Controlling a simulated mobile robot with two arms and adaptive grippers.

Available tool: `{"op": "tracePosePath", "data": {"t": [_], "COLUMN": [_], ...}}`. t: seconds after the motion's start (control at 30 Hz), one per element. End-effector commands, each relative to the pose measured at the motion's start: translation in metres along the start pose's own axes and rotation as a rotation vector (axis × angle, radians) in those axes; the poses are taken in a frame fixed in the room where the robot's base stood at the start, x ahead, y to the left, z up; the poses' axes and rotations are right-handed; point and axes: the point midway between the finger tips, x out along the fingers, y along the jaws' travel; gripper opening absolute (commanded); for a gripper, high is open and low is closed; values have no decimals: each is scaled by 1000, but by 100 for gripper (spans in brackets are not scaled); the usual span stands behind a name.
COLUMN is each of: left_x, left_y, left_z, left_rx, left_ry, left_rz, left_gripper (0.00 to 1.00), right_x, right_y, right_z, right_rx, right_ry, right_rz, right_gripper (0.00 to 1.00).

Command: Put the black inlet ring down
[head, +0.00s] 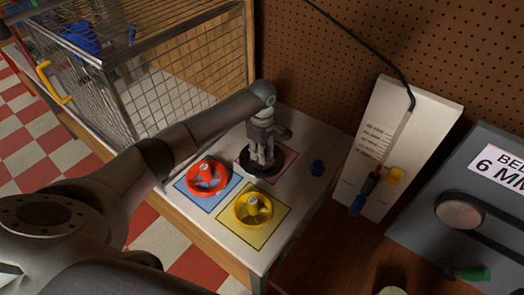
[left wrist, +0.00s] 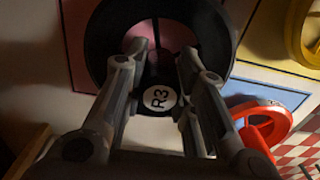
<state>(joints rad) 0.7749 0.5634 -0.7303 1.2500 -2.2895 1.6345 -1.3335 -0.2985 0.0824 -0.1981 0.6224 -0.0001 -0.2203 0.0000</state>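The black inlet ring (head: 275,170) is at the pink square (head: 241,153) on the white tabletop. My left gripper (head: 262,162) points down into the ring. In the left wrist view, its fingers (left wrist: 164,50) stand on either side of the hub. I cannot tell whether they press on it, or whether the ring rests fully on the square. My right gripper is not in view.
A red rotor (head: 206,163) on a blue square and a yellow rotor (head: 267,208) on a yellow square stand close by. A wire cage (head: 165,95) stands at the left, and a pegboard wall (head: 320,75) behind.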

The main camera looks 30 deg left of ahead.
Motion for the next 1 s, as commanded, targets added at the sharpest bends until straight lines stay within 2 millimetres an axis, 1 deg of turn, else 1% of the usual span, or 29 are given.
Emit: {"op": "tracePosePath", "data": {"t": [0.03, 0.13, 0.17, 0.43, 0.57, 0.67, 1.0], "left_x": [0, 0, 0, 0, -5, -18, -89], "left_y": [0, 0, 0, 0, 0, 2, 1], "left_z": [0, 0, 0, 0, 0, -1, 0], "left_rx": [0, 0, 0, 0, 0, 1, 1], "left_ry": [0, 0, 0, 0, 0, 0, 1], "left_rz": [0, 0, 0, 0, 1, 5, 4], "left_gripper": [32, 45, 47, 47, 47, 47, 47], "right_x": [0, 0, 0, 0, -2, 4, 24], "right_y": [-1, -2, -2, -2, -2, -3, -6], "right_z": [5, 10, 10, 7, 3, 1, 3], "right_rx": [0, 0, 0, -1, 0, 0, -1], "right_ry": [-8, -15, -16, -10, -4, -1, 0], "right_rz": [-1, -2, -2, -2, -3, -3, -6], "right_gripper": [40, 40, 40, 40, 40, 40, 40]}}
